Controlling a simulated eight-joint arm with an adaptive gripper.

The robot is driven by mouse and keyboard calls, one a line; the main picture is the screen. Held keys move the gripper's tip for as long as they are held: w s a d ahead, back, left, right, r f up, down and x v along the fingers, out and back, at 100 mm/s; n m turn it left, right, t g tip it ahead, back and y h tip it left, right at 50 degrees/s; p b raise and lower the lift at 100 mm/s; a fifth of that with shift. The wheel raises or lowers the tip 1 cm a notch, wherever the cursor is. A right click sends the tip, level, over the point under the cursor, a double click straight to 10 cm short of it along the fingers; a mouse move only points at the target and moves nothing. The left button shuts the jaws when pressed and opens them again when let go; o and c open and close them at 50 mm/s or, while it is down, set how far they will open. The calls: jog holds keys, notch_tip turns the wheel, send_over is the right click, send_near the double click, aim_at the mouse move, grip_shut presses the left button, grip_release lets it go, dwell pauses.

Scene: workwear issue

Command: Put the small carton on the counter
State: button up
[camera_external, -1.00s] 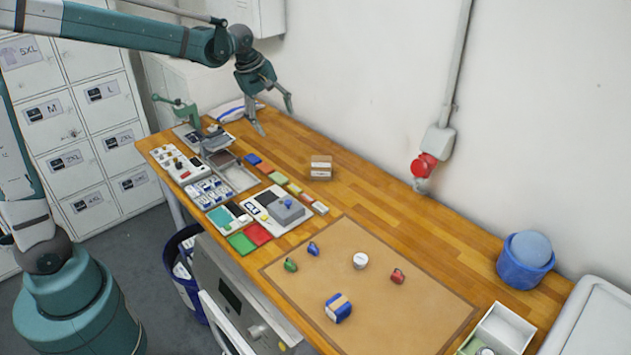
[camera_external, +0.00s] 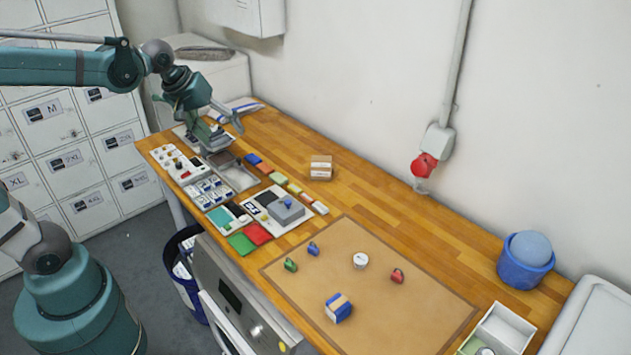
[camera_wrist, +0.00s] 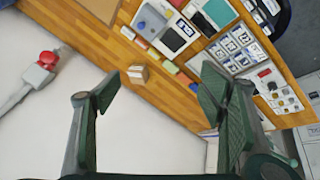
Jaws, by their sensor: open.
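A small brown carton (camera_external: 321,168) with a pale label stands on the wooden counter (camera_external: 375,192), behind the coloured blocks. The wrist view shows it too (camera_wrist: 138,75), small and some way beyond the fingers. My gripper (camera_external: 227,133) is open and empty at the far left end of the counter, to the left of the carton and apart from it. Its two spread fingers fill the lower part of the wrist view (camera_wrist: 160,92), with nothing between them.
Trays and cards crowd the counter's left front. A blue bucket (camera_external: 525,262) stands at right. Bare wood surrounds the carton's right side.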

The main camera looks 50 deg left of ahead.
jog(key=s+f+m+t, duration=0.1)
jog(key=s+f+m, duration=0.2)
jog(key=s, duration=0.5)
jog(key=s+f+m, duration=0.2)
jog(key=s+m, duration=0.2)
jog(key=s, duration=0.3)
jog(key=shift+s+d+f+m+t, duration=0.15)
jog(key=shift+s+f+m+t, duration=0.2)
jog(key=shift+f+m+t, duration=0.05)
jog(key=shift+f, duration=0.1)
